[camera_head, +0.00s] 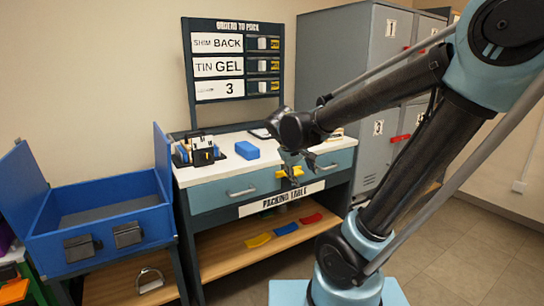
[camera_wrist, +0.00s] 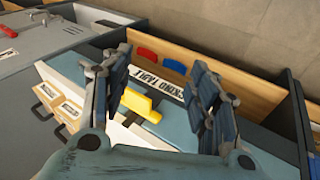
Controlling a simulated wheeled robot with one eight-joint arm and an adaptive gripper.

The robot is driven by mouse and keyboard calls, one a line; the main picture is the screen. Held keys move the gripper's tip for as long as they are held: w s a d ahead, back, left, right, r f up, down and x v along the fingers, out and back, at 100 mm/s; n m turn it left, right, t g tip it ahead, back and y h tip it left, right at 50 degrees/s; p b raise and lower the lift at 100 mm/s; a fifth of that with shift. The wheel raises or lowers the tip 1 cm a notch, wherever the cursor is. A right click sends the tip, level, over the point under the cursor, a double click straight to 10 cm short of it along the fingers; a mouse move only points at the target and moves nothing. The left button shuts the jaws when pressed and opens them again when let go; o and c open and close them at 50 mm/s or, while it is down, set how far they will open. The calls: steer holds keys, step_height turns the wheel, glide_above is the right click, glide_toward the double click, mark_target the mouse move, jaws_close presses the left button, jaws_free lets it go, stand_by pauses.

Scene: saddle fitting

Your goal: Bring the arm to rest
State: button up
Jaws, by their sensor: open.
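My gripper (camera_wrist: 158,105) is open in the wrist view, its two dark fingers spread wide with nothing held between them. In the head view my gripper (camera_head: 296,165) hangs in front of the packing table (camera_head: 228,141), near its drawer fronts. A yellow thing (camera_head: 290,172) shows right by the fingers in the head view. My arm is bent, reaching from the right over the table's front.
A blue box (camera_head: 101,238) with open flaps stands at the left. A blue block (camera_head: 247,150) and a small dark holder (camera_head: 202,151) are on the tabletop. Grey lockers (camera_head: 340,60) stand behind at the right. The order board (camera_head: 234,62) rises behind the table. Floor at the right is clear.

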steer(key=s+d+f+m+g+y, duration=0.1)
steer(key=s+d+f, duration=0.3)
steer(key=s, duration=0.4)
steer(key=s+d+f+m+g+y, duration=0.1)
steer(key=s+d+f+m+y, duration=0.2)
steer(key=s, duration=0.6)
steer(key=shift+d+f+m+g, duration=0.4)
steer(key=shift+d+f+m, duration=0.2)
steer(key=shift+f, duration=0.55)
